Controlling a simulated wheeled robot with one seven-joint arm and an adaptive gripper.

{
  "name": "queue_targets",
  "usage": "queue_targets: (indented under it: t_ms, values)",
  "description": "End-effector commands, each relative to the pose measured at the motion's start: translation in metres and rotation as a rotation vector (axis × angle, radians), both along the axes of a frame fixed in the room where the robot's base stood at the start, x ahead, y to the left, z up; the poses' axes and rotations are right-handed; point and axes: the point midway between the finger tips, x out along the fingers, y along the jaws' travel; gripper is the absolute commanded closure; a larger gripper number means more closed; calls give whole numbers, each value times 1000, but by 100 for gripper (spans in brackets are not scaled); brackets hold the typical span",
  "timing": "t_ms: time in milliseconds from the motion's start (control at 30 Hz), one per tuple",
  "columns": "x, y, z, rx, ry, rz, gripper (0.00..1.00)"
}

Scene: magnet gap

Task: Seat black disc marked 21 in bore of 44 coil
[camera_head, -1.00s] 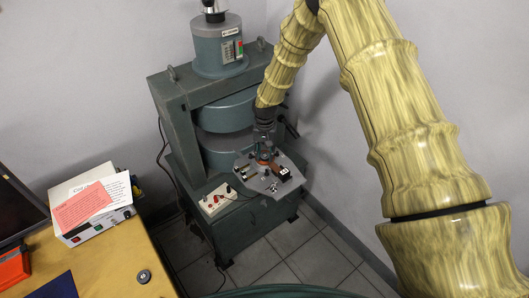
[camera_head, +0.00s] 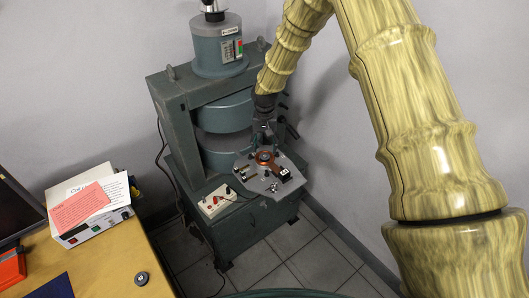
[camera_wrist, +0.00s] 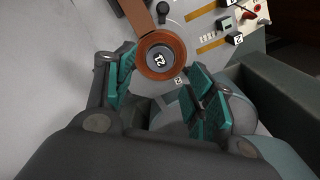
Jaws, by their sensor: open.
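The coil is an orange-brown ring (camera_wrist: 148,69) on the grey round plate. It also shows in the head view (camera_head: 265,158). A dark disc with white digits (camera_wrist: 160,58) sits inside the ring's bore, with a grey band around it. The digits are turned in this view and look like 21. How deep the disc sits cannot be told. The tag beside the ring (camera_wrist: 178,80) is too small to read surely. My gripper (camera_wrist: 163,72) is open and empty, its teal fingers spread to either side of the ring. In the head view my gripper (camera_head: 265,141) is just above the ring.
Small blocks with numbers (camera_wrist: 234,39) and brass-coloured strips lie on the plate (camera_wrist: 60,45). A brown strap (camera_wrist: 136,14) and a black knob stand at the ring's far side. The large magnet (camera_head: 223,110) rises behind, left of my gripper.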

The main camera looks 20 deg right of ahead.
Motion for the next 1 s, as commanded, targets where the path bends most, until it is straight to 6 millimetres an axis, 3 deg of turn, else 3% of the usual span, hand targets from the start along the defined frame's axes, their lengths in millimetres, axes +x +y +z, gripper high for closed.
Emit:
queue_targets:
  t_ms: [500,1000]
  values:
    - [0,0,64,0,-1,0,46]
    - [0,0,74,0,1,0,46]
